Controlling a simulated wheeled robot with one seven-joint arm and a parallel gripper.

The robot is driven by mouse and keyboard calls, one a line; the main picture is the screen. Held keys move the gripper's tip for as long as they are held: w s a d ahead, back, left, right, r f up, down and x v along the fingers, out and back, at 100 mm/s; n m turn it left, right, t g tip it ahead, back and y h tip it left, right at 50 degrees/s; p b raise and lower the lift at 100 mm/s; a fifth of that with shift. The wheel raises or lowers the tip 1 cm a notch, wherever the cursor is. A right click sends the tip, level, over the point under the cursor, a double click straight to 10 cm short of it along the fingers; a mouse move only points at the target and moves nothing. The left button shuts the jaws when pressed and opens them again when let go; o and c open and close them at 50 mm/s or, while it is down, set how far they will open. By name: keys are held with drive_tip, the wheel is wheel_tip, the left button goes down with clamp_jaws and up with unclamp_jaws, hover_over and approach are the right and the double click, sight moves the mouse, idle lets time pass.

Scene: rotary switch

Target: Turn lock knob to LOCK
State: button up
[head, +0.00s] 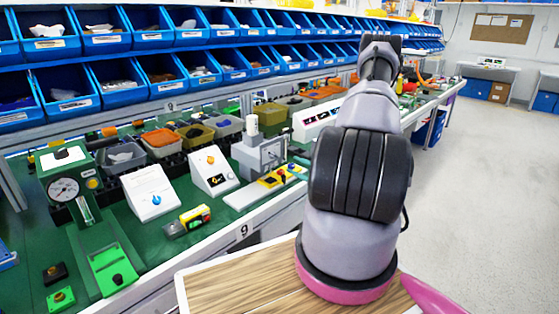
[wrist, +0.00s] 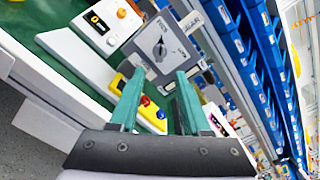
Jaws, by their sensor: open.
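A grey box (head: 262,154) stands on the green bench in the head view, with a small dark knob on its front face. In the head view my arm hides the gripper.
Blue bins (head: 117,95) line the back. The floor at right is clear.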

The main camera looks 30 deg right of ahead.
sight(277, 157)
drive_tip(key=x, duration=0.9)
clamp_jaws()
